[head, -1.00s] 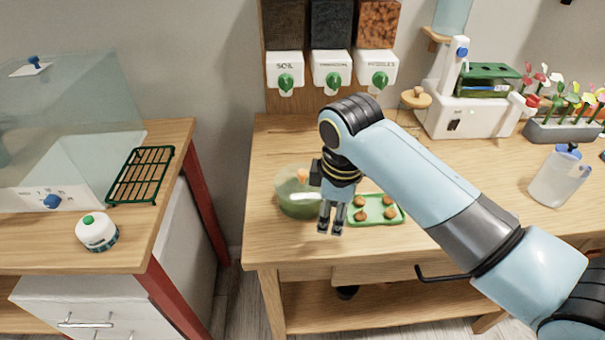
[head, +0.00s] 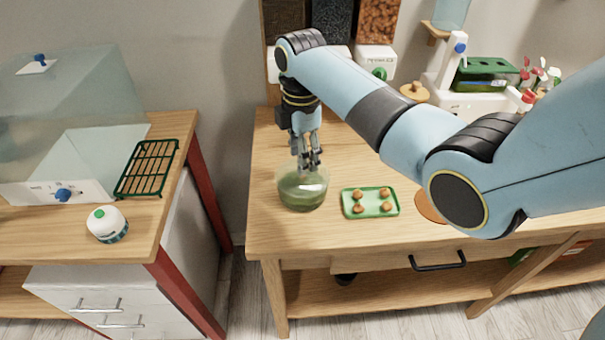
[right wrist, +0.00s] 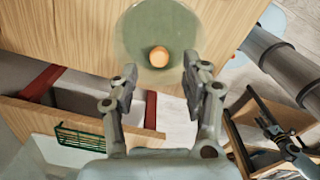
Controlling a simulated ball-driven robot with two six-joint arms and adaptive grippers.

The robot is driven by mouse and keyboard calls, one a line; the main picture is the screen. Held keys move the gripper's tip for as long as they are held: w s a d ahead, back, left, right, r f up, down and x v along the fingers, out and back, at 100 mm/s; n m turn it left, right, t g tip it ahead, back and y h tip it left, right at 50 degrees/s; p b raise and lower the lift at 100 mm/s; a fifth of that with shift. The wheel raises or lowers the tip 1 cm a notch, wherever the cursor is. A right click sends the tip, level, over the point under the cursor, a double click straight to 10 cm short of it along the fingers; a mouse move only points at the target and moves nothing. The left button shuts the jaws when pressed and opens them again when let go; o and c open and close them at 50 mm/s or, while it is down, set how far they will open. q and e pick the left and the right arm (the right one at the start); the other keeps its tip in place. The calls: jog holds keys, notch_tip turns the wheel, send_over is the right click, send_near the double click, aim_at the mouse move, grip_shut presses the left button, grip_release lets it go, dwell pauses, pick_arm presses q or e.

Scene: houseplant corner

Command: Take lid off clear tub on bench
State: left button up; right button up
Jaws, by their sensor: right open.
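The clear round tub (head: 302,192) with green contents stands on the wooden bench near its front left.
A green tray (head: 371,212) with several small brown pots lies right of the tub. Dispensers (head: 375,60) hang behind. A side bench at left holds a green rack (head: 147,168), a white round device (head: 107,224) and a clear box. The bench front is clear.

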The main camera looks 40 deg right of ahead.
notch_tip(320, 180, down, 4)
jog(key=shift+d+r, duration=0.15)
grip_shut()
